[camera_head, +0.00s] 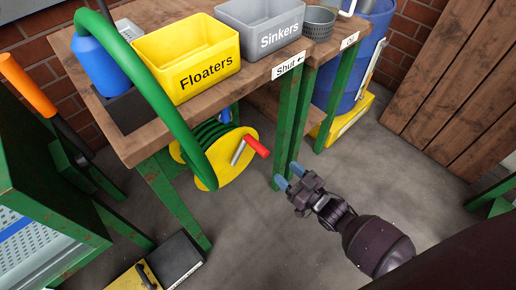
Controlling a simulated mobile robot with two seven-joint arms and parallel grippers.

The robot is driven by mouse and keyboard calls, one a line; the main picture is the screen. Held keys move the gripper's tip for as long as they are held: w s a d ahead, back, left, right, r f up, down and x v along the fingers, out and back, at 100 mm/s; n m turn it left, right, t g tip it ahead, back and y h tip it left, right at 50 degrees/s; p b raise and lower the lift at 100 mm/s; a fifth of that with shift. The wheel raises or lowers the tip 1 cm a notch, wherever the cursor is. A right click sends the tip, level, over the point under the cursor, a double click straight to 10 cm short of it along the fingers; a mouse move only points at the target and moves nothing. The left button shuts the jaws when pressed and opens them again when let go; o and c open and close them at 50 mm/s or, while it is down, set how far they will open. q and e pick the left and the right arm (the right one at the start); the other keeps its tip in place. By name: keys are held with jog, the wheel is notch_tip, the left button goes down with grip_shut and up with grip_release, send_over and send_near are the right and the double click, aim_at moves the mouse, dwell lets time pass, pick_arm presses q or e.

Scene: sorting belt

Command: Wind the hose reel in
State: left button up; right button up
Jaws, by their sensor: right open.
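The hose reel (235,165) has yellow side discs and sits under the wooden bench, with green hose (212,133) wound on its drum. A length of thick green hose (150,85) arches from beside the blue container over the bench front down to the reel. A crank with a red handle (257,146) and a grey arm sticks out on the reel's right side. My right gripper (286,178) is open and empty, with blue fingertips. It is right of and below the red handle, apart from it, near the green bench leg. My left gripper is not in view.
A yellow Floaters bin (187,75), a grey Sinkers bin (262,45) and a blue container (101,62) stand on the bench (150,148). Green legs (291,120) stand close to my right gripper. A dark box (178,262) lies at lower left. The floor (270,245) ahead is clear.

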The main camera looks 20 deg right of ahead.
aim_at(264, 153)
jog(key=b+x, duration=0.1)
jog(key=x, duration=0.7)
jog(key=shift+w+a+f+b, duration=0.15)
jog(key=shift+w+b, duration=0.1)
jog(key=shift+b, duration=0.15)
jog(key=shift+w+a, duration=0.25)
jog(key=shift+w, duration=0.45)
jog(key=shift+r, duration=0.2)
grip_shut()
